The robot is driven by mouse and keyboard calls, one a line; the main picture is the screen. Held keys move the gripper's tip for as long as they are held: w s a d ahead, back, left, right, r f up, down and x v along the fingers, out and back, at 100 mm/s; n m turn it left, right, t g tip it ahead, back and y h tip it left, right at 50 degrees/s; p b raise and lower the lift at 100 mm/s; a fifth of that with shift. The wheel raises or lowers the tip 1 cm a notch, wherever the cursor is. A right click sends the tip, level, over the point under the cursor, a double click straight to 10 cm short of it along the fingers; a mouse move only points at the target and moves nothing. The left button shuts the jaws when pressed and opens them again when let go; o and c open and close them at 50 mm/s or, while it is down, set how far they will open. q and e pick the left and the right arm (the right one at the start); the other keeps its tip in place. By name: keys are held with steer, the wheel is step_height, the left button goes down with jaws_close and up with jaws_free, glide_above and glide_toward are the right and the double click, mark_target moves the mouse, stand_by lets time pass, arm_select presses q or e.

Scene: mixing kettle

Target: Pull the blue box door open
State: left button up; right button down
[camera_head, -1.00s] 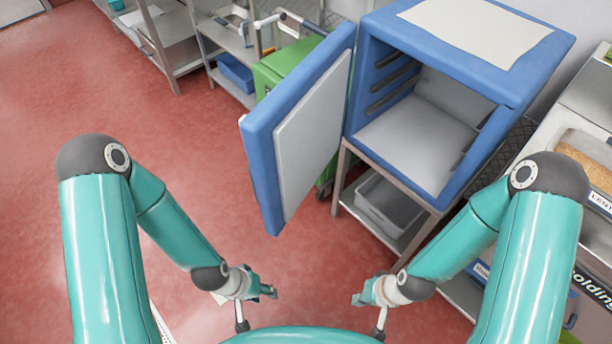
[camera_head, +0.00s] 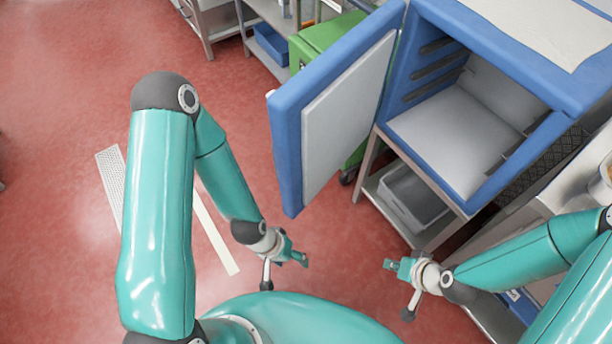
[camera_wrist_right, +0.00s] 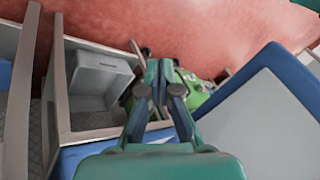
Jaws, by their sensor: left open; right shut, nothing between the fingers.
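The blue box (camera_head: 505,120) stands at the upper right of the head view, on a metal stand. Its door (camera_head: 335,110), blue with a pale inner panel, hangs wide open to the left, and the box's interior shows empty. My left gripper (camera_head: 300,258) is open, below the door and apart from it. My right gripper (camera_head: 390,265) is shut and empty, in front of the stand and apart from the box and door. In the right wrist view the right gripper (camera_wrist_right: 158,75) is in the middle, with the open door (camera_wrist_right: 265,125) to its right.
A grey bin (camera_head: 410,197) sits on the shelf under the box. A green container (camera_head: 325,38) stands behind the door. A metal counter is at the right edge. Red floor is clear at the left, with a grate (camera_head: 112,185) in it.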

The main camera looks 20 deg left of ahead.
steer(key=w+a+r+n+t+y+b, duration=0.3)
steer(key=w+a+r+n+t, duration=0.1)
steer(key=w, duration=0.2)
steer(key=n+g+y+b, duration=0.1)
steer(key=n+y+b, duration=0.4)
steer(key=n+y, duration=0.45)
glide_toward(301, 170)
steer(key=x, duration=0.2)
steer(key=p+x, duration=0.1)
steer(key=x, duration=0.1)
steer(key=p+x, duration=0.1)
steer(key=x, duration=0.1)
steer(key=shift+r, duration=0.3)
steer(key=shift+w+a, duration=0.2)
steer(key=shift+a, duration=0.35)
arm_select(q)
step_height(301, 170, down, 7)
arm_select(e)
steer(key=shift+f, duration=0.1)
steer(key=shift+a, duration=0.1)
